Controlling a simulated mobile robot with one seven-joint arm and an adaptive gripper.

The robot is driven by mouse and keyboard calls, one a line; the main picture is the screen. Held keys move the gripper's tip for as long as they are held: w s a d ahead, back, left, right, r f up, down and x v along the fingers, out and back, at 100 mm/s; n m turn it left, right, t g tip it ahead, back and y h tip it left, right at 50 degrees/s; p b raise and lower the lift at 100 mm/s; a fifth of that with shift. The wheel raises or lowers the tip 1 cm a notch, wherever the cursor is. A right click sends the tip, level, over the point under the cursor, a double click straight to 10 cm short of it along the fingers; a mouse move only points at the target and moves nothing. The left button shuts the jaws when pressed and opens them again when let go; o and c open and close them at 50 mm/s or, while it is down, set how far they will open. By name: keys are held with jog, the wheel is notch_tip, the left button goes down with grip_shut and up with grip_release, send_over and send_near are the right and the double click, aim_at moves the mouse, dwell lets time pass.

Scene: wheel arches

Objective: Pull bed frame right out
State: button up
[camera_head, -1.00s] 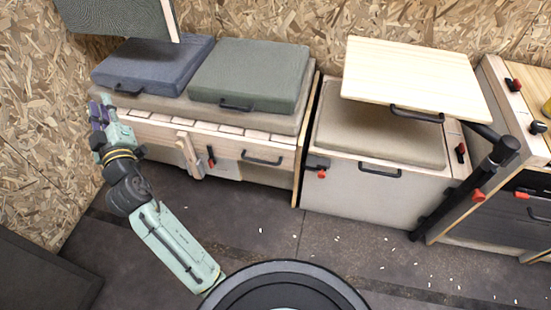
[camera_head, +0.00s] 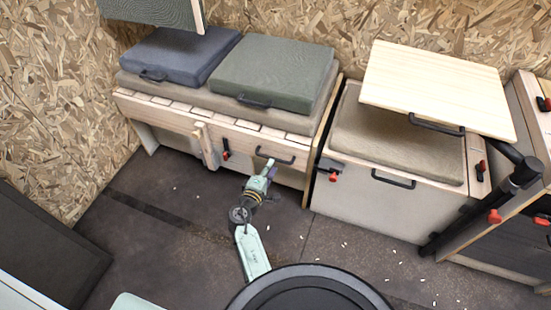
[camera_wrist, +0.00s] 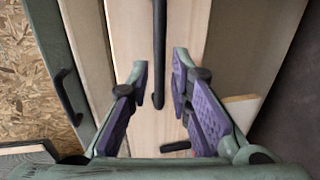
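The bed frame (camera_head: 222,132) is a pale wooden slatted bench front along the back wall. A black bar handle (camera_head: 275,156) is on its right part. My gripper (camera_head: 268,168) is just in front of and below this handle. In the wrist view my gripper (camera_wrist: 160,82) is open, with purple-padded fingers on either side. The handle (camera_wrist: 159,50) runs down the picture between the fingertips, its lower end in the gap. I see no finger closed on it, and I cannot tell how deep it sits between them.
A green cushion (camera_head: 272,75) and a blue cushion (camera_head: 181,57) lie on the bench. A red-tipped latch (camera_head: 225,150) is left of the handle. A white box (camera_head: 380,192) with a raised wooden top (camera_head: 437,85) stands right.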

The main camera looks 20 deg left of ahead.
aim_at(274, 158)
jog(key=shift+w+f, duration=0.25)
jog(key=shift+w, duration=1.1)
jog(key=shift+w+f, duration=0.25)
jog(key=shift+w, duration=1.05)
jog(key=shift+c, duration=0.5)
grip_shut()
